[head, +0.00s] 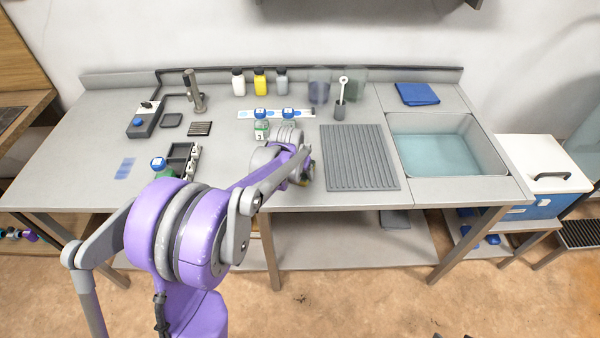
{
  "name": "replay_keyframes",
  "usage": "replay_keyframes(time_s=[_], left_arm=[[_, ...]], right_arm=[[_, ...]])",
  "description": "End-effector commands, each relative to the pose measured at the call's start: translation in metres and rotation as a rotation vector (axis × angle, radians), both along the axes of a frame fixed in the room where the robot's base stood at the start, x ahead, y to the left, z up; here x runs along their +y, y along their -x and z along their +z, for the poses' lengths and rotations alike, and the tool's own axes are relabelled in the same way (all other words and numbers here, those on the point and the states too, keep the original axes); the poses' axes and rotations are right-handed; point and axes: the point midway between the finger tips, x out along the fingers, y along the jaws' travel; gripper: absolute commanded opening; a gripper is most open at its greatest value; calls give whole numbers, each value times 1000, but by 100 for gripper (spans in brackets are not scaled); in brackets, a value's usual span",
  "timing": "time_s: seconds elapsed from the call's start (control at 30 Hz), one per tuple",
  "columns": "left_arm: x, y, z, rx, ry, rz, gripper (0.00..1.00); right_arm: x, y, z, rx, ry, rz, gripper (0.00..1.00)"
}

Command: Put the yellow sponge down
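My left arm comes in from the lower left and reaches over the middle of the bench. Its gripper (304,175) is near the bench's front edge, just left of the grey ribbed drain mat (360,157). The arm's links hide most of the gripper, so I cannot see how its fingers stand. A small dark yellow patch (306,183) shows at the gripper's end. It may be part of the yellow sponge, but it is too small and covered to be sure. No other sponge is visible. My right gripper is not in view.
The sink (447,147) with water is at the right, a blue folded cloth (417,94) behind it. A grey cup with a brush (340,108) stands behind the mat. Bottles (260,82) line the back.

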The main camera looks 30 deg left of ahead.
Motion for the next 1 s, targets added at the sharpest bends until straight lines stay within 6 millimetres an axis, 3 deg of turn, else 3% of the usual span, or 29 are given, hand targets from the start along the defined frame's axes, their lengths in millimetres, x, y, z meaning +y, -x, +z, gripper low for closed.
replay_keyframes(time_s=[0.17,0.2,0.33,0.73,1.0], left_arm=[[0,0,-4,1,0,0,0],[0,0,-3,0,0,0,77],[0,0,-3,0,0,0,99],[0,2,6,0,0,0,99],[-3,22,55,0,0,1,99]], right_arm=[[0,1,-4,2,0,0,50],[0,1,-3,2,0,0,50],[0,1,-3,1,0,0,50],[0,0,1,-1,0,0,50],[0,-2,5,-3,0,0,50]])
